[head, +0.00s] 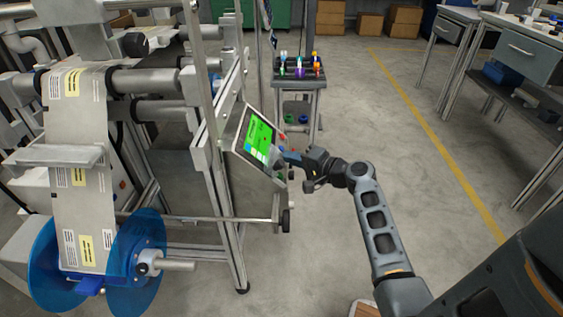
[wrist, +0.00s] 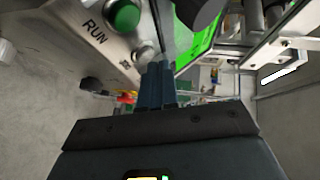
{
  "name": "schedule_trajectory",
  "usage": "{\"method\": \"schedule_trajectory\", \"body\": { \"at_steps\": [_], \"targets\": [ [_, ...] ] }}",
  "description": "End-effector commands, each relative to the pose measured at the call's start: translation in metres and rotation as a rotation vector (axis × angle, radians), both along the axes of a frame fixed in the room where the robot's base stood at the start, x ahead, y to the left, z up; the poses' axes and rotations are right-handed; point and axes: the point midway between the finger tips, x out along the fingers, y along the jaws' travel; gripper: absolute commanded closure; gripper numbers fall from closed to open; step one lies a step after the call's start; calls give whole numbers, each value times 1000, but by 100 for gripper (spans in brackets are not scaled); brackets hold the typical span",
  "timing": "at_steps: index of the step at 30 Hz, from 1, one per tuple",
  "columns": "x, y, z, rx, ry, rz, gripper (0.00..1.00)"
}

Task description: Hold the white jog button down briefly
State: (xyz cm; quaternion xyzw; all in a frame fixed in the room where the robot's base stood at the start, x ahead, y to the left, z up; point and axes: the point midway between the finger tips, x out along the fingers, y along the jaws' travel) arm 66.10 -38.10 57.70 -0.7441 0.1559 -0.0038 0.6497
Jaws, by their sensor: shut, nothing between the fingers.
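The control panel (head: 243,150) with a lit green screen (head: 259,134) stands on the machine's right side. In the wrist view the panel plate (wrist: 68,45) carries a green button (wrist: 124,17) marked RUN. A pale round button (wrist: 144,50), which looks like the white jog button, sits beside a small label I cannot read. My gripper (head: 281,156) is at the panel's lower right; its fingers are shut and empty. In the wrist view the fingertips (wrist: 160,68) are right by the pale button and partly overlap it. I cannot tell whether they touch or press it.
A red knob (head: 283,136) juts from the panel's right edge. The machine's blue reel (head: 147,262) and printed web are at left. A small stand (head: 300,84) with coloured items is behind the panel. The floor to the right is open up to the benches.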

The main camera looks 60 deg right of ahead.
Motion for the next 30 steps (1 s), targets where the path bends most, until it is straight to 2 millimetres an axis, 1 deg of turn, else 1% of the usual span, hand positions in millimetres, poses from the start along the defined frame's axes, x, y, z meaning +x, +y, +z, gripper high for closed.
{"method": "schedule_trajectory", "body": {
  "at_steps": [30],
  "targets": [
    [6,3,-6,0,0,0,100]
  ]
}}
